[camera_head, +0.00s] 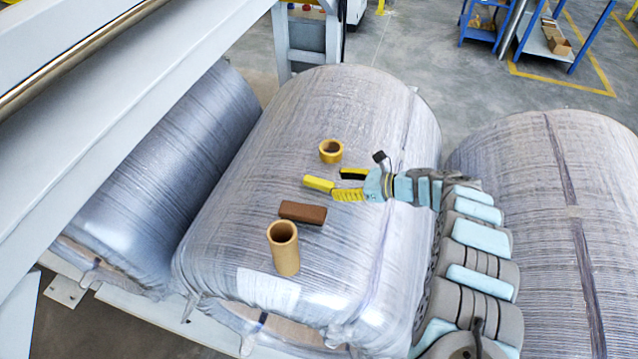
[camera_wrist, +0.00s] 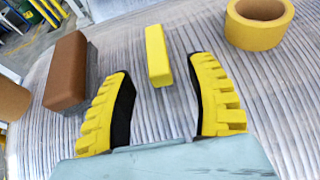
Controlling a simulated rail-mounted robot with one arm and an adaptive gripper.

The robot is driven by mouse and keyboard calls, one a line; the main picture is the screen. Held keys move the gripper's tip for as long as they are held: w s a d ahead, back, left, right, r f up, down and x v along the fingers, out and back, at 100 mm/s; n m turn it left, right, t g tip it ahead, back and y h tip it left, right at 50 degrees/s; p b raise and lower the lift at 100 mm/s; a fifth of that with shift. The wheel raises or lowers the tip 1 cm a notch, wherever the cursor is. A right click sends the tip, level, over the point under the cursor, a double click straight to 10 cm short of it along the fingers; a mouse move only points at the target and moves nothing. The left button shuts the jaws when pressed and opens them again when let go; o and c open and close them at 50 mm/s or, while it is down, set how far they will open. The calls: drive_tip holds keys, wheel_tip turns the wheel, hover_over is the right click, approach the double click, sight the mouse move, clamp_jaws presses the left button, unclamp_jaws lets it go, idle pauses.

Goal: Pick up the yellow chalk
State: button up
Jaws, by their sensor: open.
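The yellow chalk (camera_head: 319,184) is a short yellow block lying on top of the middle wrapped coil (camera_head: 380,120). My gripper (camera_head: 337,184) is at the right of the chalk, with its yellow ribbed fingers pointing toward it. In the wrist view the chalk (camera_wrist: 158,55) lies ahead, between the lines of the two fingers, with its near end at about the level of the fingertips. My gripper (camera_wrist: 160,72) is open and empty, with black inner pads, and no finger is seen touching the chalk.
A brown block (camera_head: 302,212) and an upright cardboard tube (camera_head: 284,248) stand on the same coil, nearer the camera. A yellow tape roll (camera_head: 331,151) lies behind the chalk. Wrapped coils flank this one on the left (camera_head: 165,160) and right (camera_head: 540,200).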

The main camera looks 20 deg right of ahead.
sight(330, 185)
drive_tip(key=x, duration=0.3)
drive_tip(key=shift+a+f+b, duration=0.2)
drive_tip(key=shift+a+b, duration=0.1)
drive_tip(key=shift+a, duration=0.1)
drive_tip(key=shift+w+a+f, duration=0.1)
drive_tip(key=shift+w+a, duration=0.3)
drive_tip(key=shift+w, duration=0.1)
clamp_jaws()
